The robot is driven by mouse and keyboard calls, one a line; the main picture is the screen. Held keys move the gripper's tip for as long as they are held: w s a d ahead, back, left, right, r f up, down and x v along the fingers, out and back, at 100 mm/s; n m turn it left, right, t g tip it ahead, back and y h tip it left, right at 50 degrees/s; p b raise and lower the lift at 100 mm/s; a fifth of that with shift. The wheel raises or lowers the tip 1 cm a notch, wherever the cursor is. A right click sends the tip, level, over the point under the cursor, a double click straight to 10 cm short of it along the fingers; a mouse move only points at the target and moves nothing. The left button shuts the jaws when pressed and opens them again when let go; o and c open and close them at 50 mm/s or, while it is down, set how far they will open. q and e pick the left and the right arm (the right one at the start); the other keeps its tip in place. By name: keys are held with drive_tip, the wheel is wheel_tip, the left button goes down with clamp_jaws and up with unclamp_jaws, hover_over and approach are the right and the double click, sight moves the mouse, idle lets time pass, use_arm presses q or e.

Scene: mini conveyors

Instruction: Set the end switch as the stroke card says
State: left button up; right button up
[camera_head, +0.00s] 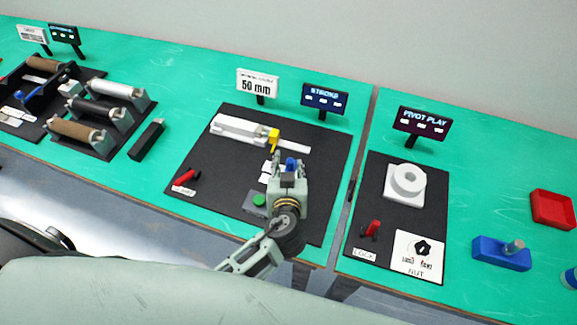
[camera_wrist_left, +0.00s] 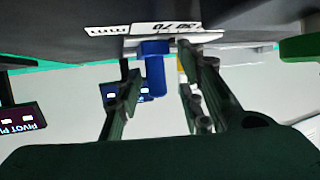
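The stroke card (camera_head: 257,84) reads 50 mm and stands behind the black stroke mat (camera_head: 215,172). A white cylinder (camera_head: 238,128) with a rod and a yellow part (camera_head: 273,140) lies on the mat. The blue end switch (camera_head: 291,163) sits near a white scale label (camera_head: 268,170), partly hidden by my left gripper (camera_head: 289,173). In the left wrist view, the blue switch (camera_wrist_left: 155,70) lies between the spread fingers of the gripper (camera_wrist_left: 157,82), with a gap at its left. The scale (camera_wrist_left: 165,27) shows upside down behind it. The right gripper is not in view.
A green button (camera_head: 259,199) is beside my left gripper, and a red lever (camera_head: 184,178) is at the mat's left. A STROKE display (camera_head: 325,98) stands behind. The PIVOT PLAY station, with a white ring part (camera_head: 407,182), is to the right.

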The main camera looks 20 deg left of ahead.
use_arm(q)
drive_tip(key=v, duration=1.2)
drive_tip(key=shift+c, duration=0.3)
